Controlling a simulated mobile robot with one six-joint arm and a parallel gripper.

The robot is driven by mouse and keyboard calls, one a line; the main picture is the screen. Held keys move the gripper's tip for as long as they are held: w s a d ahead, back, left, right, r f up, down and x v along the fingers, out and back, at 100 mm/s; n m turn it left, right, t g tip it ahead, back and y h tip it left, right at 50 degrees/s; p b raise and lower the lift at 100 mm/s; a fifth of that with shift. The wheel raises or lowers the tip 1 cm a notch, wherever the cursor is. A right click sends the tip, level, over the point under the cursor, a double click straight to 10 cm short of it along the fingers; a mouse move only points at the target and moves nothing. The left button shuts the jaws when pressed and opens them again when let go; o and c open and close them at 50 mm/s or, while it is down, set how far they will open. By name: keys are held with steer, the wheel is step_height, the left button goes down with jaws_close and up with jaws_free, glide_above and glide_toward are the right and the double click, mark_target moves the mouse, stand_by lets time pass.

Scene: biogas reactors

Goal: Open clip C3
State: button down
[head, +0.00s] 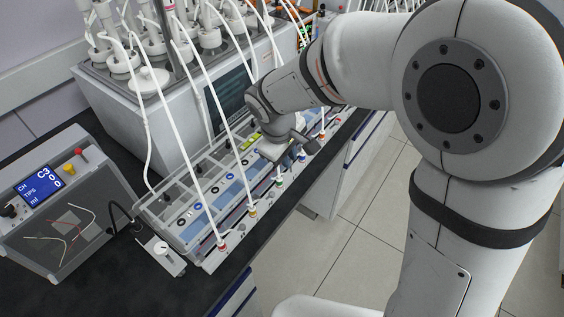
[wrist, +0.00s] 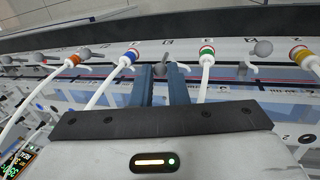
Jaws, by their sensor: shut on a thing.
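In the wrist view, the two blue-grey fingers of my gripper (wrist: 165,75) reach to the front rail of the tube panel. They are shut on a small grey clip (wrist: 165,60) between the blue-banded tube end (wrist: 129,56) and the green-banded tube end (wrist: 207,53). The fingers partly cover the clip, and its label is too small to read, so I cannot confirm that it is C3. In the head view my gripper is over the middle of the panel (head: 168,222), and its fingertips and the held clip are hidden or too small to make out.
White tubes run close beside my fingers. A grey knob (wrist: 263,48) and another clip (wrist: 245,68) sit to the right on the rail. A control box (head: 60,200) with a blue display reading C3 stands at the left. A large reactor unit (head: 165,110) stands behind the panel.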

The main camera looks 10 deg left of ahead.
steer(key=d+t+y+b, duration=0.1)
steer(key=y+b, duration=0.1)
steer(key=b, duration=0.1)
steer(key=s+d+t+y+b, duration=0.1)
steer(key=y+b, duration=0.1)
steer(key=b, duration=0.2)
steer(key=d+f+m+y+b, duration=0.1)
steer(key=y+b, duration=0.1)
steer(key=b, duration=0.2)
steer(key=shift+s+d+t, duration=0.15)
steer(key=shift+d+t, duration=0.05)
steer(key=shift+t, duration=0.2)
steer(key=shift+r+b, duration=0.1)
steer(key=shift+b, duration=0.3)
steer(key=c, duration=1.4)
jaws_free()
steer(key=v, duration=0.7)
steer(key=shift+s+d+r+p, duration=0.2)
steer(key=shift+d+r+p, duration=0.05)
steer(key=shift+d+p, duration=0.1)
